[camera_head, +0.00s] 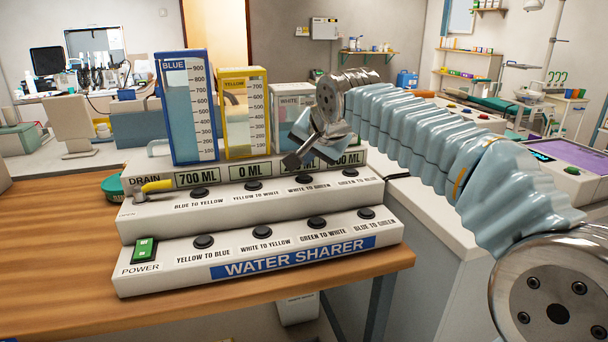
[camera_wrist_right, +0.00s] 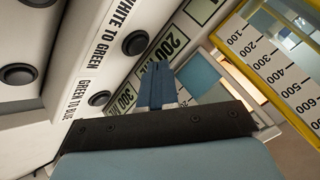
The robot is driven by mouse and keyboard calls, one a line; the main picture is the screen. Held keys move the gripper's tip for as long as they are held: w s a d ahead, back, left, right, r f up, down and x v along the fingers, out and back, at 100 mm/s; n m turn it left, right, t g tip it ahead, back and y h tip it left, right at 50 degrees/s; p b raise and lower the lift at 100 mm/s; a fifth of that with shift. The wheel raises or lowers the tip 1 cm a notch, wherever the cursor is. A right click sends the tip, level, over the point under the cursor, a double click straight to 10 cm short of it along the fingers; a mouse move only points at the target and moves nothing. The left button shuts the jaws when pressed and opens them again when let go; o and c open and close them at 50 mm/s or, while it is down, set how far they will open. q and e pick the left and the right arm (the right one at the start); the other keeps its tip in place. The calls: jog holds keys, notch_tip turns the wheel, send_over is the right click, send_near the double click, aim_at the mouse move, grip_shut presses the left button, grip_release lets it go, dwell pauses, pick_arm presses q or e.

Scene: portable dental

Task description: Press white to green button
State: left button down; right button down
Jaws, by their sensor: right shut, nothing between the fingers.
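The water sharer (camera_head: 290,258) is a white stepped panel on a wooden table. The black white to green button (camera_head: 304,178) is third in its upper row, with its label below it. In the right wrist view that button (camera_wrist_right: 135,42) is beside its label, ahead of my fingers. My right gripper (camera_head: 292,160) is shut and empty. It appears just above the button in the head view, in front of the displays; a gap shows between them in the wrist view. In that view the shut fingers (camera_wrist_right: 157,84) point toward the 200 ML display. My left gripper is not in view.
Blue (camera_head: 187,108), yellow (camera_head: 245,113) and white (camera_head: 288,110) tanks stand behind the displays; my gripper and arm hide the area further right. The green to blue button (camera_head: 349,172) is close right. A green power switch (camera_head: 144,251) is at the lower left.

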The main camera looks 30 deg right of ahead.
aim_at(307, 178)
jog(key=shift+r, duration=2.15)
